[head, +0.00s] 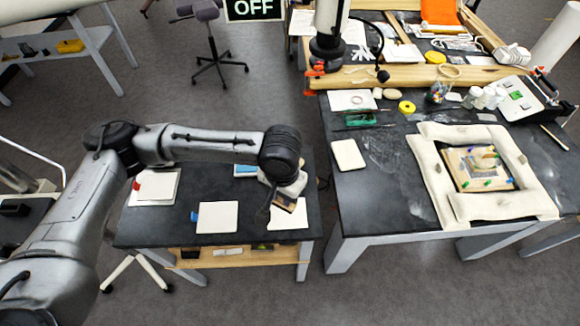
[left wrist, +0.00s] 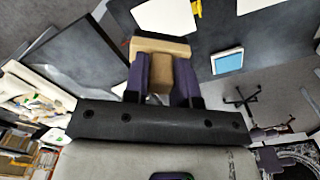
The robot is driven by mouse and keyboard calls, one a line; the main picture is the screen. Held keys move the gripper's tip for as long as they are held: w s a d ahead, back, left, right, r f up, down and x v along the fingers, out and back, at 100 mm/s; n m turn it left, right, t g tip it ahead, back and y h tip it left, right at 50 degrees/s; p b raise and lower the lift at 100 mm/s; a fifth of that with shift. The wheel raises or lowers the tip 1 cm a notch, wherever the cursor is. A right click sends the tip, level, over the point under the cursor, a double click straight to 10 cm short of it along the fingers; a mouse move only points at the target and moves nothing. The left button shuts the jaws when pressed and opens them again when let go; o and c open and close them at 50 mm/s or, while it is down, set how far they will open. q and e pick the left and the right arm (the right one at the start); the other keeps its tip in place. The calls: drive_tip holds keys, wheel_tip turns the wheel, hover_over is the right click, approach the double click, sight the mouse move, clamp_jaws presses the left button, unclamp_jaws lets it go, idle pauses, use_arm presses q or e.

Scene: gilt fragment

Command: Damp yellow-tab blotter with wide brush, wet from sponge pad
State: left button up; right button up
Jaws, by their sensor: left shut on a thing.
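My left gripper (head: 284,200) is over the right part of the small dark table in the head view. In the left wrist view its dark fingers (left wrist: 161,78) are shut on the wide brush (left wrist: 160,47), which has a pale wooden body. A white blotter (head: 292,217) lies under the gripper, partly hidden by it. In the left wrist view that blotter (left wrist: 165,16) has a yellow tab (left wrist: 196,8). The blue sponge pad (head: 245,170), in a white tray, lies behind and left of the gripper; it also shows in the left wrist view (left wrist: 228,61). Bristle contact cannot be told.
A blue-tab blotter (head: 217,217) and a red-tab blotter (head: 153,187) lie further left on the small table (head: 180,235). The larger workbench (head: 385,195) stands to the right, with a padded frame (head: 430,165), bottles and tools. A floor gap separates the tables.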

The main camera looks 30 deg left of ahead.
use_arm(q)
drive_tip(key=a+f+n+p, duration=0.1)
drive_tip(key=a+f+n, duration=0.1)
drive_tip(key=shift+w+a+f+p, duration=0.2)
drive_tip(key=shift+w+f+p, duration=0.1)
drive_tip(key=shift+w+p, duration=0.1)
drive_tip(key=w+a+f+n, duration=0.2)
drive_tip(key=w+a, duration=0.2)
drive_tip(key=a, duration=0.3)
drive_tip(key=w+a+f+n+p, duration=0.1)
drive_tip(key=w+a+f+n, duration=0.15)
drive_tip(key=a, duration=0.45)
drive_tip(key=w+a+f+n, duration=0.1)
drive_tip(key=w+a+n, duration=0.2)
drive_tip(key=w+a, duration=0.3)
use_arm(e)
wheel_tip(320, 180, up, 4)
use_arm(q)
drive_tip(key=shift+m, duration=0.35)
drive_tip(key=f+b, duration=0.4)
drive_tip(key=s+a+f+b, duration=0.1)
drive_tip(key=f+b, duration=0.1)
drive_tip(key=b, duration=0.1)
use_arm(e)
wheel_tip(320, 180, down, 7)
drive_tip(key=shift+a+f, duration=0.15)
drive_tip(key=shift+f, duration=0.05)
use_arm(q)
drive_tip(key=shift+f, duration=0.5)
